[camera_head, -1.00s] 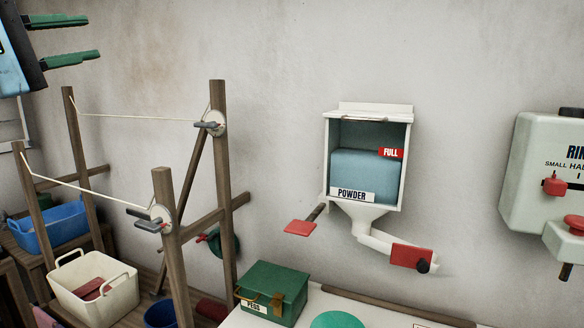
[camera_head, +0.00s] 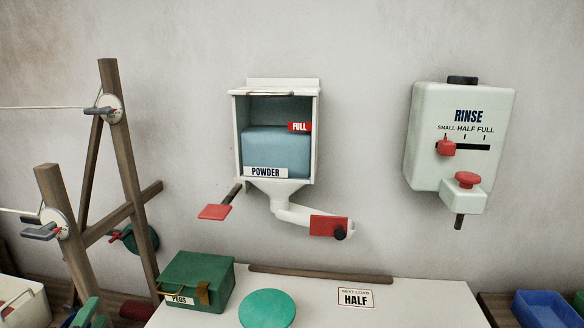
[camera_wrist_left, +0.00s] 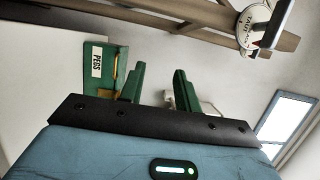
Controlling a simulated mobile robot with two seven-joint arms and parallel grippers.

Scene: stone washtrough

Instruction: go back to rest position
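My left gripper (camera_head: 88,314) shows only in part at the bottom left edge of the head view, as green fingertips in front of the drying frame. In the left wrist view my left gripper (camera_wrist_left: 159,88) has its two green fingers apart with nothing between them. The green pegs box (camera_wrist_left: 104,68) shows behind and beside one finger there; I cannot tell how far apart they are.
The pegs box (camera_head: 196,281) and a green disc (camera_head: 267,309) sit on the white worktop (camera_head: 408,301). The powder dispenser (camera_head: 277,88) and rinse dispenser (camera_head: 459,105) hang on the wall. The wooden drying frame (camera_head: 128,180) stands at left. A blue tub (camera_head: 545,308) is at lower right.

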